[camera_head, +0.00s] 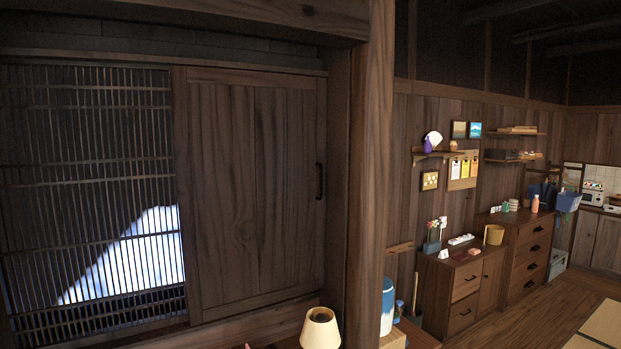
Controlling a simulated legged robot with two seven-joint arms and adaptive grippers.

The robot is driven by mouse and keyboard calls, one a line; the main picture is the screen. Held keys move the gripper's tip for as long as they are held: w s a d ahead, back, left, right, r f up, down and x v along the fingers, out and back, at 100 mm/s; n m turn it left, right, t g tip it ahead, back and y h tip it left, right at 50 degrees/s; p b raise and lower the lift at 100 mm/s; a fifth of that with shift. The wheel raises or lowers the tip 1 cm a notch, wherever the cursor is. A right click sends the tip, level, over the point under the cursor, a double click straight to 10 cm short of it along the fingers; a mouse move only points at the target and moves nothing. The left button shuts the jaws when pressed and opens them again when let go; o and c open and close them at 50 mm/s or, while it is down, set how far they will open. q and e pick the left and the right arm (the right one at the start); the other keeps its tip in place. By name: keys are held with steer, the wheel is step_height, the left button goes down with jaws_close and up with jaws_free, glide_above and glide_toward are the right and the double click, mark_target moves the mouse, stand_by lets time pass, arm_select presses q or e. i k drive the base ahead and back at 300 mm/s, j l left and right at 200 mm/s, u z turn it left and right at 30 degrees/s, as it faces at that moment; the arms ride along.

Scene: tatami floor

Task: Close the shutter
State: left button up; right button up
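A dark wooden sliding panel (250,190), which looks like the shutter, stands at the right side of the window opening. It has a black vertical handle (319,181) near its right edge. To its left is a slatted lattice (90,190) with bright light coming through its lower part. The panel does not cover the lattice area that shows. Neither of my grippers is in view.
A thick wooden post (374,180) stands right of the panel. A cream lamp (320,328) is at the bottom, below the panel. Farther right are a blue container (387,305), wooden cabinets (462,290) and wall shelves. Open floor (500,326) shows at lower right.

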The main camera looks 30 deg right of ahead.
mark_target(250, 146)
steer(key=i+l, duration=0.1)
steer(key=l, duration=0.25)
steer(key=i+l+u, duration=0.15)
steer(key=l, duration=0.25)
steer(key=i+l, duration=0.1)
steer(key=l, duration=0.3)
steer(key=i+l+u, duration=0.15)
steer(key=l, duration=0.2)
